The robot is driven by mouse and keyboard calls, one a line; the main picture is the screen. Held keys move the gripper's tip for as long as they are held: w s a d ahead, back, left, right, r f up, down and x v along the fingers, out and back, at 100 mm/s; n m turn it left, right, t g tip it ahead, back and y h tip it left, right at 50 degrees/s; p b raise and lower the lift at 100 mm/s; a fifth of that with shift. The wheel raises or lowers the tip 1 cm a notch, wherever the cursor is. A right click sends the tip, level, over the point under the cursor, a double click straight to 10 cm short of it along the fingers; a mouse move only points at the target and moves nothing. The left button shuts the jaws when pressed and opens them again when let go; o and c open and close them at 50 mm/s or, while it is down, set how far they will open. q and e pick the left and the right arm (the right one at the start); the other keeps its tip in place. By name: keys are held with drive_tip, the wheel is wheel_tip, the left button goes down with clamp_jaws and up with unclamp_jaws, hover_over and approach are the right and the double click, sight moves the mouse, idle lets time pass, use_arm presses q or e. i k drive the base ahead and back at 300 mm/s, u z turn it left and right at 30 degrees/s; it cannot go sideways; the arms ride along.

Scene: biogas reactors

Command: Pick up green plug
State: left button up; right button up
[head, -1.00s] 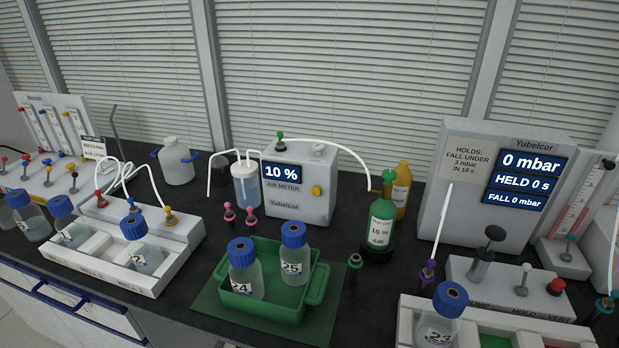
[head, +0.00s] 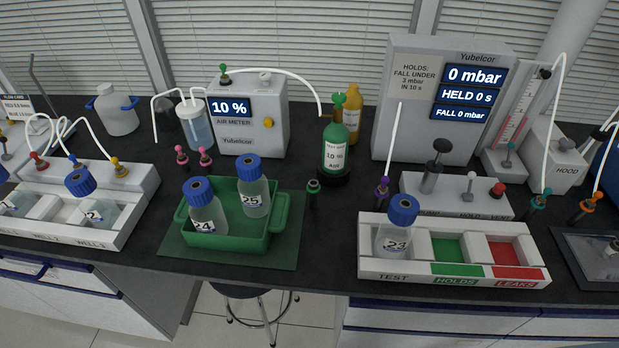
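A small dark plug with a green ring on top (head: 313,190) stands upright on the black bench, just right of the green tray (head: 225,240) and in front of the green test gas bottle (head: 336,145). Another green-topped fitting (head: 224,72) sits on top of the air meter (head: 246,118). I cannot tell from looks alone which of these is the named plug. A teal-topped plug (head: 540,202) stands at the right. Neither of my grippers is in view.
Bottles 24 (head: 204,210) and 25 (head: 253,190) stand in the green tray. A white rack (head: 405,273) with bottle 23 (head: 397,235) is at the right front. A purple-topped plug (head: 382,190) carries a white tube. Bare bench lies between tray and rack.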

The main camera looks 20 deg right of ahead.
sight(222, 67)
drive_tip(key=k, duration=1)
drive_tip(key=u, duration=1.5)
drive_tip(key=i, duration=1.05)
drive_tip(key=z, duration=0.5)
drive_tip(key=i, duration=0.8)
drive_tip(key=z, duration=0.75)
